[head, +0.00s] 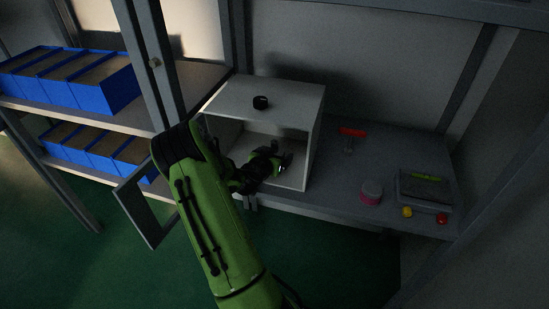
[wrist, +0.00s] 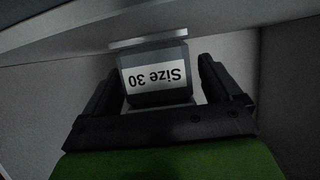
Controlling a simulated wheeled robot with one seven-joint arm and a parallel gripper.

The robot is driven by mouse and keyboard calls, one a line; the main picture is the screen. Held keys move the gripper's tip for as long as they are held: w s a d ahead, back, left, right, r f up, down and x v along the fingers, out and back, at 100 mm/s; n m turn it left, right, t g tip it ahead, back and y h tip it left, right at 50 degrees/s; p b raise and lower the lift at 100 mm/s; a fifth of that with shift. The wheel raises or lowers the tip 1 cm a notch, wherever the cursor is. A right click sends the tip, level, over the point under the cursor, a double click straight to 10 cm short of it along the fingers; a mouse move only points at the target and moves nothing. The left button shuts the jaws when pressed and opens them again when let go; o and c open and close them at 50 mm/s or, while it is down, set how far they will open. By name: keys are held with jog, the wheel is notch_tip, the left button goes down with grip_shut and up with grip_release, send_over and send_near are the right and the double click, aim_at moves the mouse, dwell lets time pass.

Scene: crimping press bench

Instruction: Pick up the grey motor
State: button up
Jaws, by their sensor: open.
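The grey motor is most likely the grey block with a white label reading "Size 30", upside down in the wrist view (wrist: 157,74). It stands between the two open dark fingers of my gripper (wrist: 157,85), with a paler flat plate at its far end. I cannot tell whether either finger touches it. In the head view my gripper (head: 279,164) reaches into the open front of a white box (head: 307,150). The block is mostly hidden there by the gripper and the shadow inside the box.
The box walls and roof are close around my gripper. A small black ring (head: 260,102) lies on the roof. An open frame door (head: 147,207) hangs at the left. A red-handled tool (head: 352,132), a pink-lidded jar (head: 371,191) and a grey tray (head: 426,204) are on the bench to the right.

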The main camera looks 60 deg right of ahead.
aim_at(273, 143)
jog(key=shift+r, duration=0.1)
jog(key=c, duration=1.5)
jog(key=r, duration=0.4)
jog(key=a+r+p, duration=0.1)
jog(key=r, duration=0.2)
jog(key=s+a+b, duration=0.3)
jog(key=a+b, duration=0.9)
jog(key=a, duration=0.7)
